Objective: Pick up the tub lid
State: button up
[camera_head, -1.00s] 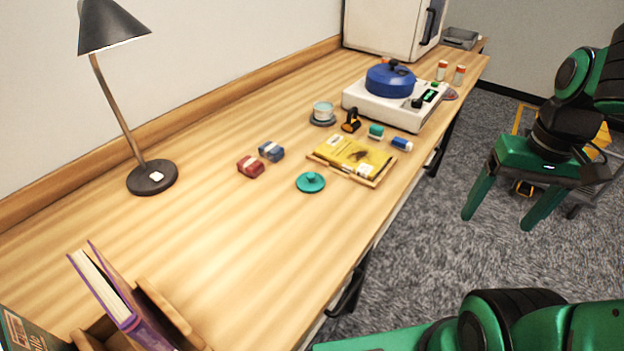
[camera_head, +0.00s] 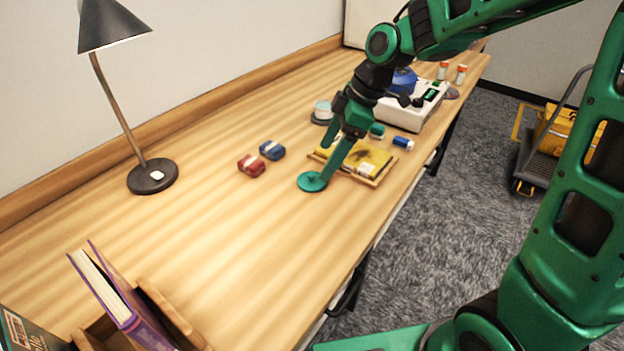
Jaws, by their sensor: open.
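The tub lid (camera_head: 309,183) is a small round teal disc lying on the wooden table, just left of the yellow item on a wooden tray. My gripper (camera_head: 327,164) is over the table with its green fingers pointing down and left.
A wooden tray with a yellow packet (camera_head: 370,160) lies right beside the lid. Red (camera_head: 251,165) and blue (camera_head: 272,150) blocks sit to the left. A white appliance (camera_head: 412,112) stands behind my gripper. A desk lamp (camera_head: 152,176) is far left.

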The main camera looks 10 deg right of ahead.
aim_at(317, 180)
jog(key=shift+w+x, duration=0.2)
jog(key=shift+x, duration=1.6)
jog(key=shift+w+x, duration=0.15)
jog(key=shift+x, duration=1.65)
jog(key=shift+d, duration=0.15)
jog(key=c, duration=1.1)
